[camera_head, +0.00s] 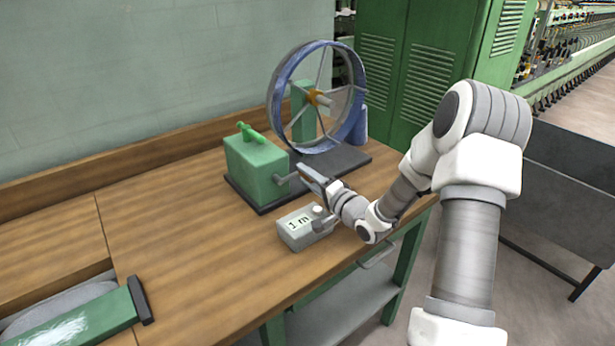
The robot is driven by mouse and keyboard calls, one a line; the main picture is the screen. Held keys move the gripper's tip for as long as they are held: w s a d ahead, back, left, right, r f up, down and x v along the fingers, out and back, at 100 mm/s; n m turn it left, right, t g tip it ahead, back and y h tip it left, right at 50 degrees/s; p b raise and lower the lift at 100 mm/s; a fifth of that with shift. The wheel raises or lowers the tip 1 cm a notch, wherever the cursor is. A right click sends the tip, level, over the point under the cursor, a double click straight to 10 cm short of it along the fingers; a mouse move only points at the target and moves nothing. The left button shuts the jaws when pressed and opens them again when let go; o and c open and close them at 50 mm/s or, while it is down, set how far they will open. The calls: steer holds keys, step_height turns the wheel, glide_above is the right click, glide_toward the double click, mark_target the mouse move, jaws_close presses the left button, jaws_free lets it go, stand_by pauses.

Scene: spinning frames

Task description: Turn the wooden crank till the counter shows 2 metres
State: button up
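The counter (290,238), a small grey box on the bench, reads "1 m". The winding machine's green gear box (254,168) stands behind it. A short grey crank shaft (284,179) comes out of the box's right side towards my gripper (322,198). My gripper is at the crank end, just above and right of the counter. No wooden handle can be made out; my gripper may hide it. I cannot tell whether the fingers are closed on it. A spoked wheel (278,104) wound with blue yarn stands upright behind the gear box.
A blue cone (361,126) stands right of the wheel. The wooden bench top (190,235) is clear left of the machine. A green object with a dark end (95,322) lies at lower left. Green cabinets (425,65) stand behind, and a grey bin (570,190) is at right.

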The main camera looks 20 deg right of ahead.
steer(key=shift+o, duration=0.7)
steer(key=v, duration=1.7)
steer(key=shift+s+p, duration=0.25)
steer(key=shift+p, duration=0.1)
steer(key=shift+d, duration=0.15)
steer(key=shift+c, duration=0.2)
